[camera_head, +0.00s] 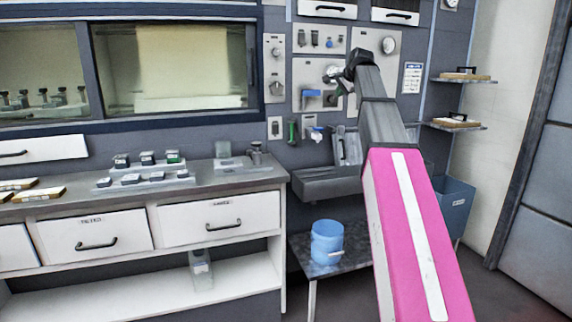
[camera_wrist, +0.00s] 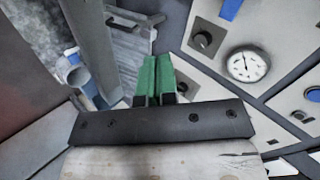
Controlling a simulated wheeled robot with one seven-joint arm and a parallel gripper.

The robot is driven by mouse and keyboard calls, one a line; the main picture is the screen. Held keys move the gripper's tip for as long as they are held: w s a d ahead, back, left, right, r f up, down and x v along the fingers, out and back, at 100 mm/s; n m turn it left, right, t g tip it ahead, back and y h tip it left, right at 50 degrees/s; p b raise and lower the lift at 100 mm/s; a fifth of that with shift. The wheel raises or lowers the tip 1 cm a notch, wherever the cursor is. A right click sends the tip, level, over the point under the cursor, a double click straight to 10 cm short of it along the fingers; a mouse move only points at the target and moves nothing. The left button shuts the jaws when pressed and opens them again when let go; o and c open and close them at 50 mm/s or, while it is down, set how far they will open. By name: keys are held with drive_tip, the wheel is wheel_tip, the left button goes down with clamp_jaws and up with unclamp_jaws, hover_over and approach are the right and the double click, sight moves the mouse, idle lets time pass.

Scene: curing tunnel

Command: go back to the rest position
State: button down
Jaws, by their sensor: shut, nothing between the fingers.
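My gripper (camera_wrist: 154,75) shows in the wrist view with its two green fingers close together and nothing between them. In the head view my pink and grey arm reaches up and away toward the wall panels. My gripper (camera_head: 334,86) is small there, in front of the panels and above the grey trough, and partly hidden by the wrist. No separate object is held.
A grey trough (camera_head: 318,184) is below the gripper, with a blue bucket (camera_head: 326,243) on a low table. A counter (camera_head: 235,176) with small blocks stands left. Wall panels with a gauge (camera_wrist: 247,64) are close by. Shelves (camera_head: 462,79) are at right.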

drive_tip(key=s+a+f+n+g+h, duration=0.1)
drive_tip(key=s+f+n+g, duration=0.3)
drive_tip(key=f, duration=1.5)
drive_tip(key=s+a+f+n, duration=0.1)
drive_tip(key=s+f, duration=0.5)
drive_tip(key=f, duration=1.2)
drive_tip(key=s+f+n+g+h, duration=0.2)
drive_tip(key=s+f+n+g, duration=0.3)
drive_tip(key=s+f, duration=1.9)
wheel_tip(320, 180, down, 3)
drive_tip(key=shift+s+a+r+n, duration=0.2)
drive_tip(key=shift+a+n, duration=0.15)
drive_tip(key=shift+n, duration=0.25)
